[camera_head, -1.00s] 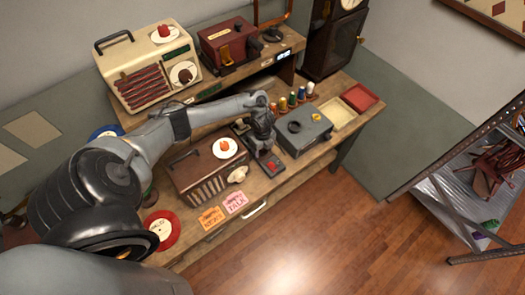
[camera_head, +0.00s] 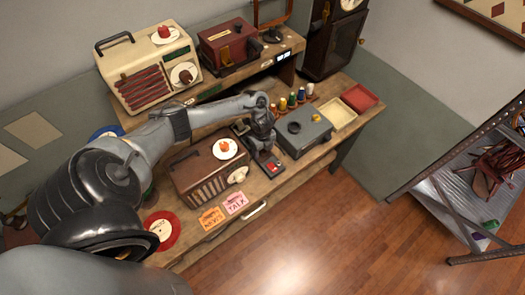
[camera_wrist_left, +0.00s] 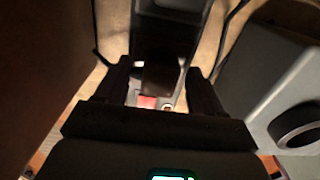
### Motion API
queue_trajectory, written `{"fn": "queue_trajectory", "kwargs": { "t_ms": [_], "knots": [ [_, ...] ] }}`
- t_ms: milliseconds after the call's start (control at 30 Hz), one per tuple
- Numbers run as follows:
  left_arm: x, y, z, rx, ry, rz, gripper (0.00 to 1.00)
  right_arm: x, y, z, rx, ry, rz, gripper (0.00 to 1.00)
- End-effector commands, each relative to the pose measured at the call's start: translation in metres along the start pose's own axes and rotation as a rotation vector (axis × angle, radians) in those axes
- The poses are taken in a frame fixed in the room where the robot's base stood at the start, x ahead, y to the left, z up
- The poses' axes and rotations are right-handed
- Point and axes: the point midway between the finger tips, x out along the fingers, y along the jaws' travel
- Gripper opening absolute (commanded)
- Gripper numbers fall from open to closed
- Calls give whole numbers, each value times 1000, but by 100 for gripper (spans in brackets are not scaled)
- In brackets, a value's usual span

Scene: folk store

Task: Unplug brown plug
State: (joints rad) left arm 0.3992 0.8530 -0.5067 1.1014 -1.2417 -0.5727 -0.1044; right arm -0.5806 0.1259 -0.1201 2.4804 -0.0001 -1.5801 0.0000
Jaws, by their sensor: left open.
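In the left wrist view, a dark brown block that looks like the brown plug (camera_wrist_left: 160,74) sits on a grey power strip (camera_wrist_left: 167,22). A red switch (camera_wrist_left: 147,102) shows at the strip's near end. My left gripper (camera_wrist_left: 159,78) is open, with one finger on each side of the brown plug and a gap on both sides. In the head view the left gripper (camera_head: 262,150) points down over the power strip (camera_head: 271,168) on the workbench. There the gripper hides the plug. My right gripper is not in view.
A brown radio (camera_head: 195,180) stands close left of the strip. A grey box (camera_head: 303,135) with a round dark knob stands close right; dark cables run beside the strip. Thread spools (camera_head: 291,99) stand behind. The bench front edge is near.

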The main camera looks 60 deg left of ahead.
Motion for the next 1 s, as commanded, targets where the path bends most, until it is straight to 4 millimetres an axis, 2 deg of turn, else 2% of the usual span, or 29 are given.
{"fn": "queue_trajectory", "kwargs": {
  "t_ms": [467, 567, 900, 933, 1000],
  "knots": [
    [0, 0, 0, 0, 0, 0, 68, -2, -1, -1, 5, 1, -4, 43],
    [0, 0, 0, 0, 0, 0, 56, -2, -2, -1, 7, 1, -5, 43],
    [0, 0, 0, 0, 0, 0, 4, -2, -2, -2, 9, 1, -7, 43],
    [0, 0, 0, 0, 0, 0, 0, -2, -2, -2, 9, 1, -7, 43],
    [0, 0, 0, 0, 0, 0, 0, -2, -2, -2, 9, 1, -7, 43]
  ]
}}
